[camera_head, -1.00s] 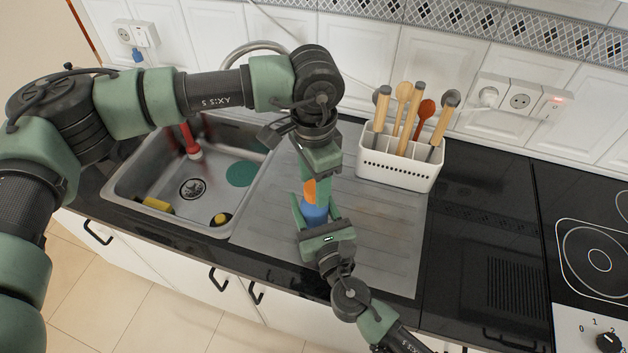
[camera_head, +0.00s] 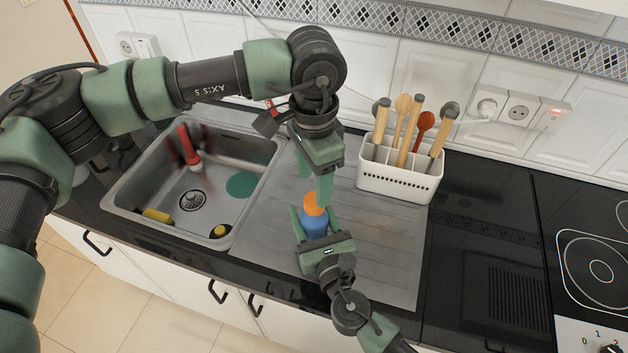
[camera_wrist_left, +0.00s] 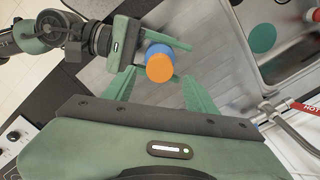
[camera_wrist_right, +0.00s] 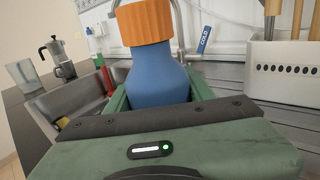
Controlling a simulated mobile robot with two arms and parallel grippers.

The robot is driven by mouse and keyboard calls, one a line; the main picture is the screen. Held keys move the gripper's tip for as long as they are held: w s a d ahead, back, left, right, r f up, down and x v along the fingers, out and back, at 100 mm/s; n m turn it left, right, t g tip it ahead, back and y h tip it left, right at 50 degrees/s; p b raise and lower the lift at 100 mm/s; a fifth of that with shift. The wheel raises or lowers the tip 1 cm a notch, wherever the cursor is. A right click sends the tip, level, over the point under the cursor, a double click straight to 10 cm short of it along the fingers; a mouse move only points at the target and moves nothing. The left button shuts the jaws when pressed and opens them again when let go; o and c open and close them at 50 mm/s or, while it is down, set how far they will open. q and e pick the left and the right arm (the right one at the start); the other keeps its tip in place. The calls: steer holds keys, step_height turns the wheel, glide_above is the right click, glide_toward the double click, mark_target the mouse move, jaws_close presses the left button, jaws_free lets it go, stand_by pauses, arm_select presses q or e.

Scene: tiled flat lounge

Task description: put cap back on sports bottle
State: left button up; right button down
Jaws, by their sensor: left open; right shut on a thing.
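The blue sports bottle (camera_head: 313,222) stands upright over the steel drainboard (camera_head: 385,245), with the orange cap (camera_head: 315,202) on its top. In the right wrist view, the cap (camera_wrist_right: 147,22) sits straight on the bottle (camera_wrist_right: 157,82) with no clear gap. My right gripper (camera_head: 322,218) is shut around the bottle's body from the front. My left gripper (camera_head: 314,184) is open and empty, just above and behind the cap. In the left wrist view, the cap (camera_wrist_left: 159,68) shows beyond the open fingers, apart from them. The bottle's base is hidden.
A white utensil holder (camera_head: 398,182) with wooden-handled tools stands right of the bottle near the wall. The sink (camera_head: 165,226) lies to the left, with a red-handled tool (camera_head: 189,149) in it. The black counter (camera_head: 475,240) at right is clear up to the hob (camera_head: 590,258).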

arm_select(q)
steer(key=n, duration=0.5)
steer(key=shift+r+n, duration=0.1)
steer(key=shift+n, duration=0.2)
steer(key=n, duration=0.6)
steer(key=shift+r+n, duration=0.2)
steer(key=shift+n, duration=0.1)
steer(key=n, duration=0.4)
steer(key=shift+r, duration=0.15)
steer(key=n, duration=0.7)
steer(key=shift+d+r, duration=0.1)
steer(key=shift+r, duration=0.05)
steer(key=n, duration=0.6)
steer(key=shift+r, duration=0.2)
steer(key=n, duration=0.4)
steer(key=shift+r+n, duration=0.1)
steer(key=shift+n, duration=0.3)
steer(key=n, duration=0.6)
steer(key=shift+r, duration=0.2)
steer(key=n, duration=0.5)
steer(key=shift+r, duration=0.1)
